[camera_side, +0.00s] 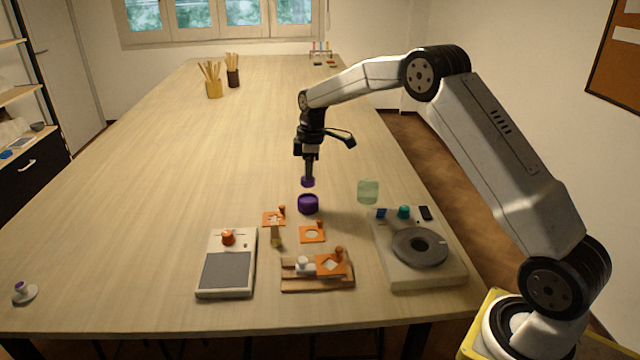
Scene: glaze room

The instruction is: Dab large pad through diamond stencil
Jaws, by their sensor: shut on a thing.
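My gripper (308,166) points straight down and is shut on a pad (308,182) with a purple lower end. It holds the pad upright in the air above a round purple pot (308,205), apparently with a small gap between them. An orange stencil (322,271) with a knob and what looks like a diamond opening lies on a wooden stand (290,286), beside a small white piece (302,264). Two more orange stencils, one with a round opening (303,238) and one behind it (266,219), lie on the table. The rear one's opening is unclear.
A grey-topped device (227,272) with an orange knob stands left of the stand. A turntable unit (425,275) stands right, with a pale green block (368,191) behind it. A small beige upright piece (275,236) stands near the stencils. The table's left side is mostly clear.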

